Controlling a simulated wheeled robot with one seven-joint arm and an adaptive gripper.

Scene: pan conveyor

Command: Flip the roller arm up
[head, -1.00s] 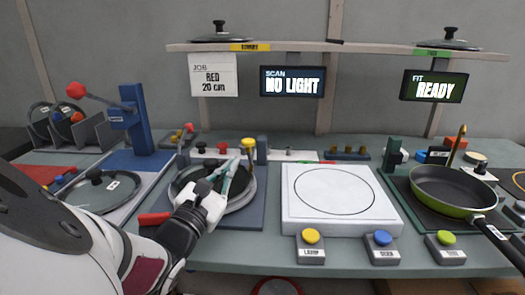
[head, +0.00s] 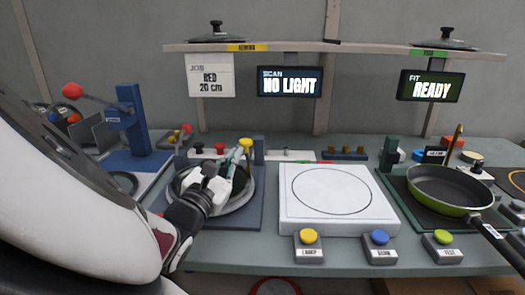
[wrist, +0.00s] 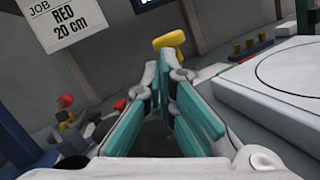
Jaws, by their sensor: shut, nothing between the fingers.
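A yellow-ended arm (head: 246,143), which looks like the roller arm, stands at the back of the round pan station (head: 252,188) left of centre. Its yellow end also shows in the wrist view (wrist: 169,40), just beyond my fingertips. My gripper (head: 238,158) is over the station, close in front of the yellow end. Its teal fingers (wrist: 165,72) are shut with nothing between them. I cannot tell whether they touch the arm. My gripper hides much of the pan and the lower part of the arm.
A blue post (head: 130,120) with a red-knobbed lever (head: 72,90) stands at the left. A white scan plate (head: 337,190) lies to the right, with several buttons in front. A green-rimmed pan (head: 450,190) sits at the far right. A shelf (head: 320,47) runs above.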

